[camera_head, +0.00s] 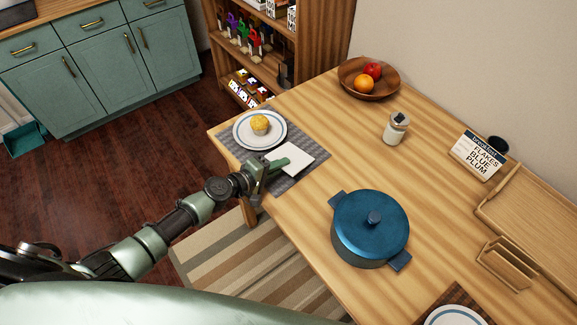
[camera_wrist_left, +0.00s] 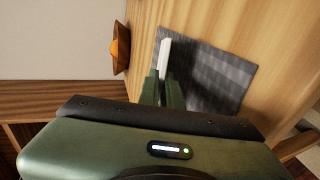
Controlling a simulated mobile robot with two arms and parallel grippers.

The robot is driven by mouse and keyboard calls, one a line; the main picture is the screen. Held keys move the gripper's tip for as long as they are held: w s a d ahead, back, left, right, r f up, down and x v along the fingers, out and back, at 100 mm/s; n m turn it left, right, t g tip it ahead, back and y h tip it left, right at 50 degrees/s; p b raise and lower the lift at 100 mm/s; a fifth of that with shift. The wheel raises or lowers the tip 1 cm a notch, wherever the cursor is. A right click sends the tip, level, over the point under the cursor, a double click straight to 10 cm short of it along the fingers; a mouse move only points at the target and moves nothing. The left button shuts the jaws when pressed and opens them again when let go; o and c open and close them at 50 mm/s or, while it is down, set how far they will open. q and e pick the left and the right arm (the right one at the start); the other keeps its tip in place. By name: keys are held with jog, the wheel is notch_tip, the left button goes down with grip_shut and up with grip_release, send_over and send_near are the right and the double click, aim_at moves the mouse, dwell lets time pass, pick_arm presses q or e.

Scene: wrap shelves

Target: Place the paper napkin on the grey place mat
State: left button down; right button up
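The white paper napkin (camera_head: 297,158) shows as a flat square at the tip of my left gripper (camera_head: 278,165), over the right part of the grey place mat (camera_head: 314,173). In the left wrist view the napkin (camera_wrist_left: 164,53) is a thin white strip between the green fingers of the left gripper (camera_wrist_left: 163,82), which look closed on its edge. The mat (camera_wrist_left: 222,68) lies behind it with a dark shadow. I cannot tell whether the napkin touches the mat. My right gripper is not in view.
A white plate (camera_head: 276,138) with a muffin (camera_head: 260,124) stands on the mat, left of the napkin. A blue pot (camera_head: 371,225) stands nearer. A wooden bowl (camera_head: 350,69) with fruit and a shaker (camera_head: 395,128) stand farther back. Bare tabletop lies between mat and pot.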

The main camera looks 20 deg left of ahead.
pick_arm(q)
jog(key=shift+d, duration=0.15)
jog(key=c, duration=1.8)
grip_release()
jog(key=shift+d, duration=0.1)
jog(key=shift+s, duration=0.1)
jog(key=shift+s+a+r, duration=0.15)
jog(key=shift+s+a, duration=0.1)
jog(key=shift+a, duration=0.05)
jog(key=p+v, duration=0.1)
jog(key=v, duration=0.6)
jog(key=shift+s+r, duration=0.1)
